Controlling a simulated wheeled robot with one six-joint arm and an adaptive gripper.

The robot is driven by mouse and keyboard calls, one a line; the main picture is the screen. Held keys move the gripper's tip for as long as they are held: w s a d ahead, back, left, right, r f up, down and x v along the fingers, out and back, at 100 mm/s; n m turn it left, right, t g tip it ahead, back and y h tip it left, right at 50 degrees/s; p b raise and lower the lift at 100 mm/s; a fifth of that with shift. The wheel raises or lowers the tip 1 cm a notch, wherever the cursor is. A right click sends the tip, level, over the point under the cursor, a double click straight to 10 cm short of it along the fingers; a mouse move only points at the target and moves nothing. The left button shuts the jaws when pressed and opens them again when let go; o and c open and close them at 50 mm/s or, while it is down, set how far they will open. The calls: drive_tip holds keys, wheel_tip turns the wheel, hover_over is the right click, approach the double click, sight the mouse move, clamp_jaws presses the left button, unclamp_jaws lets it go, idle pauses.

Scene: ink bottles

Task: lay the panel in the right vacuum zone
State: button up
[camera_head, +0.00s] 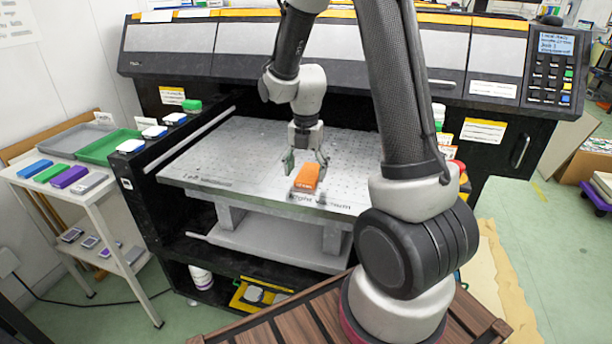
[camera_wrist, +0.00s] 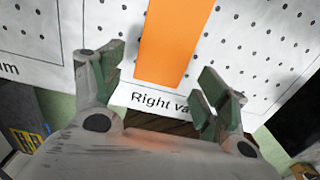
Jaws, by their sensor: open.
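The orange panel (camera_head: 307,177) lies flat on the perforated printer bed (camera_head: 240,150), just behind the "Right Vacuum" lettering near the bed's front edge. In the wrist view the panel (camera_wrist: 172,40) lies beyond the fingers, with its near end close to the printed words. My gripper (camera_head: 305,165) is over the bed at the panel. In the wrist view my gripper (camera_wrist: 160,80) is open, with one green-padded finger on each side of the panel's near end, apart from it. The "Left" zone lettering shows at the bed's left part, which is bare.
A white side table at the left carries a green tray (camera_head: 108,148), a grey tray (camera_head: 76,138) and several coloured cases. White and green-capped items stand along the printer's left edge. The printer's long cover (camera_head: 340,55) spans behind the bed. A wooden slatted surface (camera_head: 300,325) is in front.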

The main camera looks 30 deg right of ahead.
sight(306, 179)
drive_tip(key=s+r+m, duration=0.4)
drive_tip(key=r+m, duration=0.1)
drive_tip(key=r, duration=0.9)
drive_tip(key=s+r+m+t, duration=0.2)
drive_tip(key=s+r+m, duration=0.1)
drive_tip(key=s+m, duration=0.6)
drive_tip(key=s+d+r+m+t, duration=0.1)
drive_tip(key=s+r+m, duration=0.3)
drive_tip(key=s+m, duration=0.4)
drive_tip(key=m+t, duration=0.1)
drive_tip(key=m, duration=0.4)
drive_tip(key=shift+s, duration=0.35)
